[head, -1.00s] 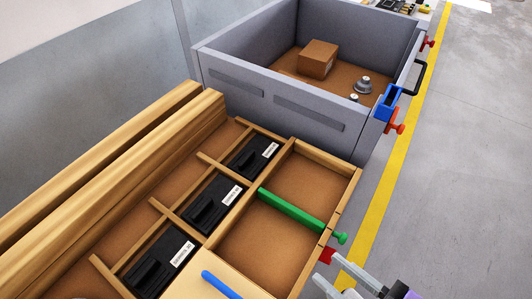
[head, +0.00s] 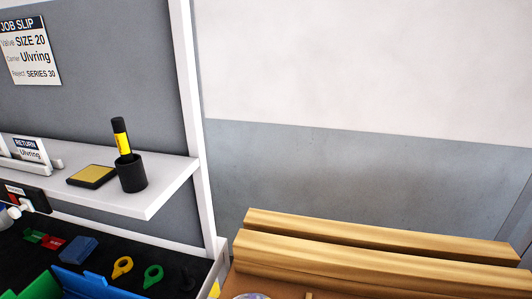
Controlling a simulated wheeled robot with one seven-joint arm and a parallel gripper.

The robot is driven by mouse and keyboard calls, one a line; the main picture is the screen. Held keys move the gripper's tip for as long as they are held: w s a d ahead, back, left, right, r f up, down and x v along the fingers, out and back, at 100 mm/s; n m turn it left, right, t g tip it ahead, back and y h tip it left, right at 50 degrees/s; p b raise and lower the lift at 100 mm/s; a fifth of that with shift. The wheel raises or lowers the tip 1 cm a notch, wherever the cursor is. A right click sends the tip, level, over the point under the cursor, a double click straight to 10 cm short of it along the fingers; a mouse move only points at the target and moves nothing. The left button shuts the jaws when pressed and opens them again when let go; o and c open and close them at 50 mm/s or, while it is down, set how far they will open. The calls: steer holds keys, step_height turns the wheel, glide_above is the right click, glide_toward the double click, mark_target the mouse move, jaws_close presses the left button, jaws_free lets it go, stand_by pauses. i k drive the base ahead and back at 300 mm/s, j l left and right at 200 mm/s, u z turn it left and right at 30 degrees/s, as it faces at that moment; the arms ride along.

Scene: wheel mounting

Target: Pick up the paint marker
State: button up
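The paint marker (head: 122,139) has a yellow body and a black cap. It stands nearly upright in a black cup (head: 132,174); its lower part is hidden inside the cup. The cup stands on a white shelf (head: 160,190), close to the shelf's right end. My gripper is not in the head view now.
A yellow-topped black pad (head: 91,176) lies left of the cup. A white post (head: 193,110) rises right of the shelf. Wooden beams (head: 370,255) lie at lower right.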

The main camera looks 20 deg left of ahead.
mark_target(118, 124)
steer(key=u, duration=1.25)
steer(key=k+j, duration=0.05)
